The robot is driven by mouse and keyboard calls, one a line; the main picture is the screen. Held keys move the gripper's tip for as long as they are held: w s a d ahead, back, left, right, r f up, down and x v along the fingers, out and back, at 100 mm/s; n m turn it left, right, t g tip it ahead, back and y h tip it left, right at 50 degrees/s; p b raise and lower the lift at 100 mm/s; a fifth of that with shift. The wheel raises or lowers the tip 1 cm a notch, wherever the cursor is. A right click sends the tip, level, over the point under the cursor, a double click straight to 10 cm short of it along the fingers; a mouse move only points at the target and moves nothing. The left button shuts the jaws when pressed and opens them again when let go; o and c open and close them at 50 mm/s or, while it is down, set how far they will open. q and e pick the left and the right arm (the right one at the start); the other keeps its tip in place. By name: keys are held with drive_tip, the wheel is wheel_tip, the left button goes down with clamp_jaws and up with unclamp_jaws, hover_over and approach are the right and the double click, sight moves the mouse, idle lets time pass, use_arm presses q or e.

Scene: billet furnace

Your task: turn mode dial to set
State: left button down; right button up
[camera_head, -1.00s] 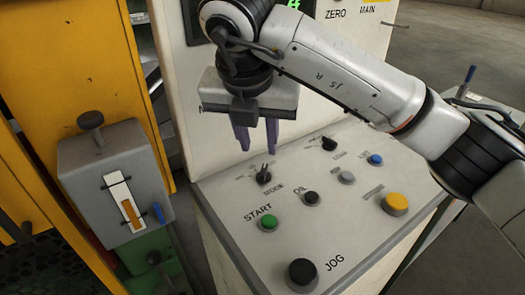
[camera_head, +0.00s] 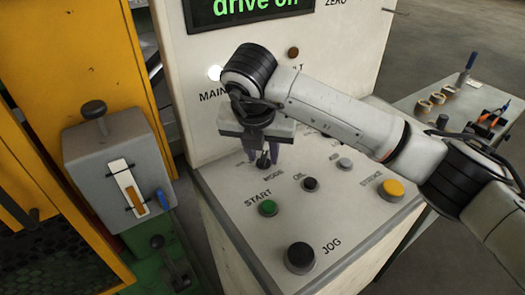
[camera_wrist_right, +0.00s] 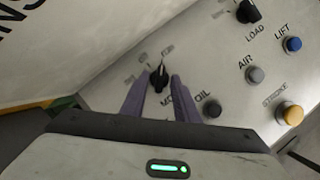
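The black mode dial (camera_head: 263,163) sits on the sloping white panel, above the green START button. It also shows in the right wrist view (camera_wrist_right: 160,76), with its pointer toward the upper part of its printed marks; the letters beside it are partly hidden. My right gripper (camera_head: 261,156) points down at the dial from above. In the right wrist view its two purple fingers (camera_wrist_right: 158,84) are apart, one on each side of the dial, with gaps showing. Contact cannot be seen. My left gripper is not in view.
The panel also carries the green START button (camera_head: 268,208), black OIL button (camera_head: 310,184), black JOG knob (camera_head: 299,258), yellow STROKE button (camera_head: 391,190), blue LIFT button (camera_wrist_right: 293,44) and LOAD dial (camera_wrist_right: 248,12). A grey lever box (camera_head: 105,170) stands at the left.

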clamp_jaws()
